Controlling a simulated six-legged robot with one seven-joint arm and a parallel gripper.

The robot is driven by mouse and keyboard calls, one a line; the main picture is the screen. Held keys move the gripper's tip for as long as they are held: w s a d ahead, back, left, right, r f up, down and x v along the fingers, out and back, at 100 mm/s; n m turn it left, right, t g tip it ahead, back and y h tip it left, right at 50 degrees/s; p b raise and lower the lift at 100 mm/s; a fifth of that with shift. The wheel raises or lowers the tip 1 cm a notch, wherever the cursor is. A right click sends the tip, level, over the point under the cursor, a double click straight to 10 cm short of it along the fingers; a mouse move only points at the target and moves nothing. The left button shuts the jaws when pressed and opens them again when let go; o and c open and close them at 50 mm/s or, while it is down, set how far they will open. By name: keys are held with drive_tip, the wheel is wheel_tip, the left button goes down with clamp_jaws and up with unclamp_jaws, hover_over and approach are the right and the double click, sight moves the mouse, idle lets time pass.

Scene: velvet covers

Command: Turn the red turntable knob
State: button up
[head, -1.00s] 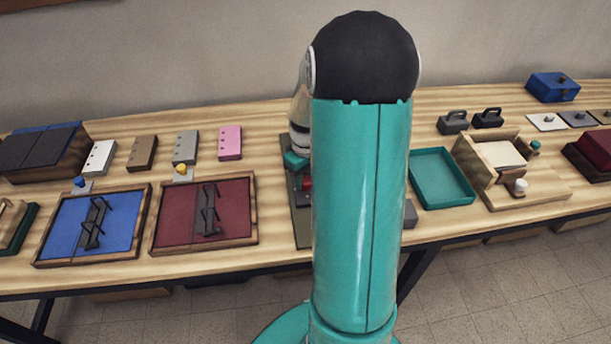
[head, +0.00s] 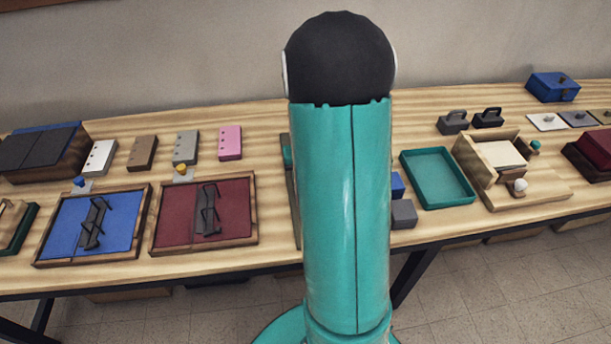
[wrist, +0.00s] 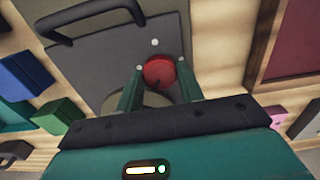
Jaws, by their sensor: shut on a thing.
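The red turntable knob (wrist: 158,72) shows in the wrist view as a round red piece on a grey plate (wrist: 95,68). My gripper (wrist: 160,78) is shut on the red knob, with one green finger on each side of it. A pale round disc, partly hidden by the fingers, lies beside the knob. A small white dot sits on the plate just beyond the knob. In the head view my arm hides the knob and my gripper.
A dark handle (wrist: 92,18) stands on the grey plate near the knob. In the head view, a teal tray (head: 437,178) and blue and grey blocks (head: 403,213) lie right of my arm. A maroon framed panel (head: 203,212) lies to the left.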

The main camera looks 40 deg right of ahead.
drive_tip(key=m, duration=0.5)
drive_tip(key=shift+m, duration=0.3)
drive_tip(key=m, duration=0.5)
drive_tip(key=shift+m, duration=0.3)
drive_tip(key=o, duration=1)
wheel_tip(320, 180, up, 14)
drive_tip(key=shift+f, duration=0.1)
